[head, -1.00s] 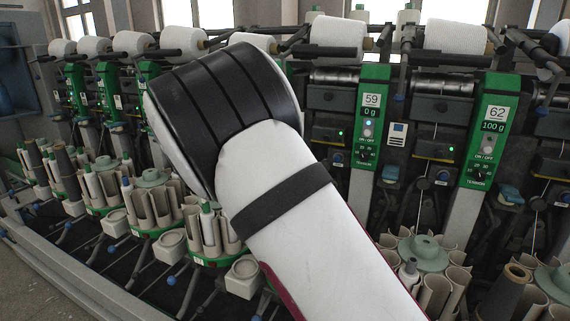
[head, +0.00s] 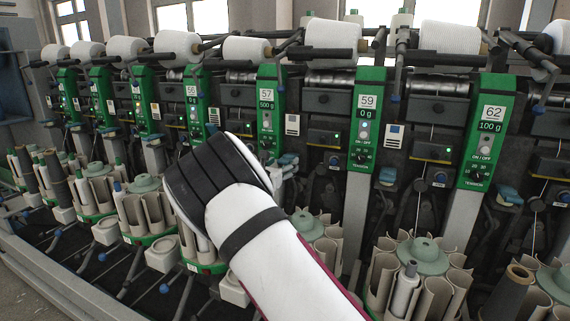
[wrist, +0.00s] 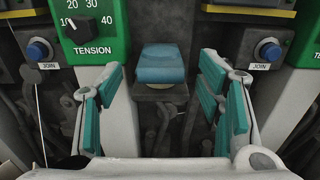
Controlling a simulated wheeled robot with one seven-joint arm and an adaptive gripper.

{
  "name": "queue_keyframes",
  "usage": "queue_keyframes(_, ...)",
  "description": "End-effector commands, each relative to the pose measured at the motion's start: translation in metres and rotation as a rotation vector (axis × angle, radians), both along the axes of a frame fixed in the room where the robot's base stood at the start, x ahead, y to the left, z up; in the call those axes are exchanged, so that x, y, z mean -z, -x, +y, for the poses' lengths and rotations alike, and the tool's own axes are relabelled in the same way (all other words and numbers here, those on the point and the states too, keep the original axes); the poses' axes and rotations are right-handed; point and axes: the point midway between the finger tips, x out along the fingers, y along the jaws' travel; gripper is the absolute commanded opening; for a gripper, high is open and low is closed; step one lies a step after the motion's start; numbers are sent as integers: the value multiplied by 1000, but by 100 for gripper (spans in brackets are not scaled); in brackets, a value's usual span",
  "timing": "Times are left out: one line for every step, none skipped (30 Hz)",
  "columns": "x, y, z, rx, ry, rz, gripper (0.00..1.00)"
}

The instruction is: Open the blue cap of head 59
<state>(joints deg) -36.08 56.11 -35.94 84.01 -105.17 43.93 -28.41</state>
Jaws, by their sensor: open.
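Head 59 (head: 367,120) has a green panel reading 59 and 0 g, right of centre in the head view. A blue cap (head: 388,176) sits just right of its lower end. In the wrist view, a blue cap (wrist: 161,64) is ahead, beyond and between the fingertips, and looks closed. A green TENSION panel is to its left; its head number is out of frame. I cannot tell which head this cap belongs to. My gripper (wrist: 164,82) is open and empty, with teal pads on either side.
JOIN buttons (wrist: 38,50) flank the cap in the wrist view. Neighbouring heads 57 (head: 267,110) and 62 (head: 490,125) have similar panels. Another blue cap (head: 287,160) is between 57 and 59. Round bobbin magazines (head: 424,252) stand below, in front of the heads.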

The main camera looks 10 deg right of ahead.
Motion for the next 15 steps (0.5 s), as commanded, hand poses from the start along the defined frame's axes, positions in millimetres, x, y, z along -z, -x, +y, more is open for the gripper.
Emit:
queue_keyframes(0,-6,-5,2,0,-1,61)
queue_keyframes(0,-9,-7,1,0,-1,61)
queue_keyframes(0,-13,-9,1,0,0,61)
queue_keyframes(0,-15,-11,1,0,0,61)
queue_keyframes(0,-17,-13,1,0,0,61)
queue_keyframes(0,-19,-14,1,0,0,61)
queue_keyframes(0,-20,-15,1,0,0,61)
queue_keyframes(0,-21,-15,0,0,0,61)
queue_keyframes(0,-22,-16,0,0,0,61)
queue_keyframes(0,-22,-16,0,0,0,61)
queue_keyframes(0,-22,-16,0,0,0,61)
queue_keyframes(0,-22,-16,0,0,0,61)
queue_keyframes(0,-22,-16,0,0,0,61)
queue_keyframes(0,-22,-16,0,0,0,61)
queue_keyframes(0,-22,-16,0,0,0,61)
